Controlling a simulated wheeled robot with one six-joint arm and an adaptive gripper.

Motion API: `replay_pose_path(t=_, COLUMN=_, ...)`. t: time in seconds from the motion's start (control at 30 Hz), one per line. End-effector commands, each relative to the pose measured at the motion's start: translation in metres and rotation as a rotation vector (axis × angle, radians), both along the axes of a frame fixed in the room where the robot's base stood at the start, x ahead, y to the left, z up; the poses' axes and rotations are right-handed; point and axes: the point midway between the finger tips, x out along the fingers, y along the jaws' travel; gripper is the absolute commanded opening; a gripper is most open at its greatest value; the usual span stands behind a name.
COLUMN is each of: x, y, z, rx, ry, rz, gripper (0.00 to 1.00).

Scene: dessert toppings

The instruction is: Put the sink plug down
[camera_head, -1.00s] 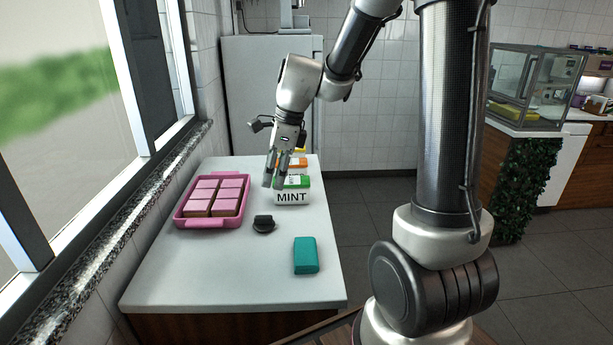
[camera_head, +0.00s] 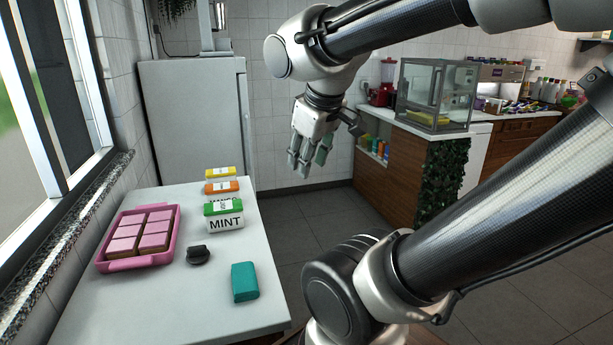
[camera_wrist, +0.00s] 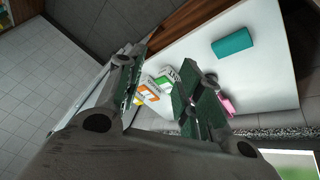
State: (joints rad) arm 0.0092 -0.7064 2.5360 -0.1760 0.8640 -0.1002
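The sink plug seems to be the small black round piece with a raised grip (camera_head: 198,255), lying on the white table (camera_head: 150,300) in the head view, between the pink tray and the teal block. I cannot make it out in the wrist view; a finger may hide it. My gripper (camera_head: 308,165) hangs in the air beyond the table's right edge, apart from the plug. In the wrist view my gripper's fingers (camera_wrist: 160,78) are spread with nothing between their dark green pads. It is open and empty.
A pink tray (camera_head: 104,262) with several pink-topped squares stands on the left of the table. A teal block (camera_head: 244,282) lies at the front right. A green-topped MINT box (camera_head: 224,216), an orange box (camera_head: 221,187) and a yellow box (camera_head: 220,173) stand behind.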

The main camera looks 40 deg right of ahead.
Motion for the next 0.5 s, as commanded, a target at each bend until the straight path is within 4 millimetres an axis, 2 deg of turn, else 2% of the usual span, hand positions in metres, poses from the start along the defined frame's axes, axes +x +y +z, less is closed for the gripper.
replay_pose_path(t=0.07, x=-0.02, y=0.017, z=-0.012, rx=0.116, ry=0.031, rz=-0.077, gripper=0.36)
replay_pose_path(t=0.13, x=-0.03, y=0.028, z=-0.018, rx=0.181, ry=0.054, rz=-0.117, gripper=0.49)
replay_pose_path(t=0.27, x=-0.036, y=0.034, z=-0.022, rx=0.217, ry=0.067, rz=-0.14, gripper=0.72)
replay_pose_path(t=0.37, x=-0.033, y=0.035, z=-0.026, rx=0.213, ry=0.087, rz=-0.133, gripper=0.72)
replay_pose_path(t=0.5, x=-0.022, y=0.04, z=-0.046, rx=0.202, ry=0.2, rz=-0.122, gripper=0.72)
